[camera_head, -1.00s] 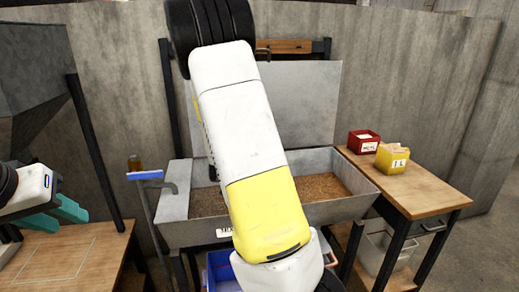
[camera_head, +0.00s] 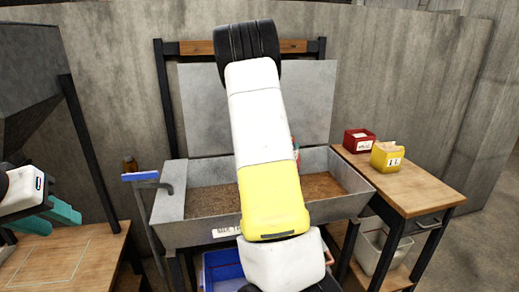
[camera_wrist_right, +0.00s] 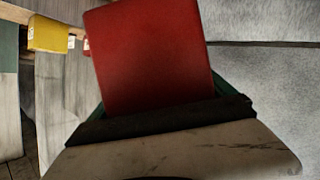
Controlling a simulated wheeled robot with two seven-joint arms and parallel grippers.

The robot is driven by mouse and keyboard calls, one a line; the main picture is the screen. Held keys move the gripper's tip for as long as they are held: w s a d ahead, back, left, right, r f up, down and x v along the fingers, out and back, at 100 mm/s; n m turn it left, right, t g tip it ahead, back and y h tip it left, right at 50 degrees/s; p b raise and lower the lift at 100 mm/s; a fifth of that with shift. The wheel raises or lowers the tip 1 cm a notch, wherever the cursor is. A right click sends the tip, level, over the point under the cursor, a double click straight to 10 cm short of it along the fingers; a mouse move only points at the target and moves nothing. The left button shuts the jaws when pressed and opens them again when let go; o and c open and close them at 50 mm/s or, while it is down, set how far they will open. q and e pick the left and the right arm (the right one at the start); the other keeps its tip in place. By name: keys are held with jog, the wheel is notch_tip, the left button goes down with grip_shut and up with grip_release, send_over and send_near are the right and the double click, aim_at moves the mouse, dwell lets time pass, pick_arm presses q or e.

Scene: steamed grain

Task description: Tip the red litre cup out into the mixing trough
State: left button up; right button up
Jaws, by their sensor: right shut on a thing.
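A red cup (camera_wrist_right: 150,60) fills the middle of the right wrist view. My right gripper (camera_wrist_right: 160,105) is shut on it, with teal finger edges at its sides. In the head view my right arm hides most of the cup and gripper; only a sliver of red and teal shows beside the arm, over the trough. The cup's mouth and contents cannot be made out. The grey mixing trough (camera_head: 180,232) holds a layer of brown grain (camera_head: 212,200). My left gripper (camera_head: 52,217) is at the far left, empty, its teal fingers apart.
A wooden side table (camera_head: 425,190) at the right bears a red container (camera_head: 362,145) and a labelled yellow one (camera_head: 386,160). A blue crate (camera_head: 222,272) stands below the trough. A wooden table (camera_head: 60,265) is at the left. A concrete wall stands behind.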

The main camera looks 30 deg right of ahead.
jog(key=shift+w+a+f+n+g+h, duration=0.15)
jog(key=shift+n+g+h, duration=0.15)
jog(key=shift+n+h, duration=0.6)
jog(key=n, duration=0.1)
jog(key=w+a+f+n+h, duration=0.1)
jog(key=n, duration=0.1)
jog(key=w+a+f+n+h, duration=0.1)
jog(key=n, duration=0.1)
jog(key=shift+a+f+g, duration=0.1)
jog(key=shift+a+g, duration=0.1)
jog(key=shift+g, duration=0.1)
jog(key=w+a+r+n+t+h, duration=0.1)
jog(key=n, duration=0.3)
jog(key=w+a+n+t+h, duration=0.1)
jog(key=n, duration=0.2)
jog(key=w+a+r+n+h, duration=0.1)
jog(key=n, duration=0.3)
jog(key=shift+a+r+n+t+h, duration=0.3)
jog(key=shift+a+t, duration=0.05)
jog(key=shift+t, duration=0.05)
